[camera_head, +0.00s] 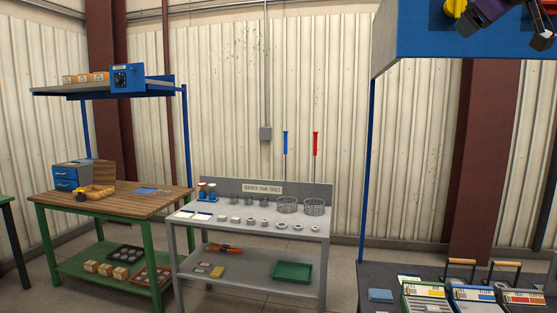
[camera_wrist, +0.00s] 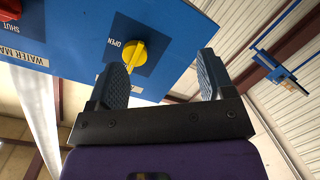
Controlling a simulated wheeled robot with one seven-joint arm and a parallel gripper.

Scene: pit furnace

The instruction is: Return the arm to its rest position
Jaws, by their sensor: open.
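My gripper (camera_wrist: 163,78) is open in the wrist view, its two dark pads wide apart with nothing between them. A yellow knob (camera_wrist: 133,50) labelled OPEN, on a blue panel (camera_wrist: 75,35), shows just beyond the left pad; I cannot tell whether they touch. The rest of my arm is out of frame.
A red knob (camera_wrist: 15,8) sits on the panel's left, above a WATER MAIN label. Below the panel stands a dark bench (camera_head: 375,275) with handled trays (camera_head: 475,295). A grey tool table (camera_head: 250,225) and a wooden workbench (camera_head: 120,200) stand to the left.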

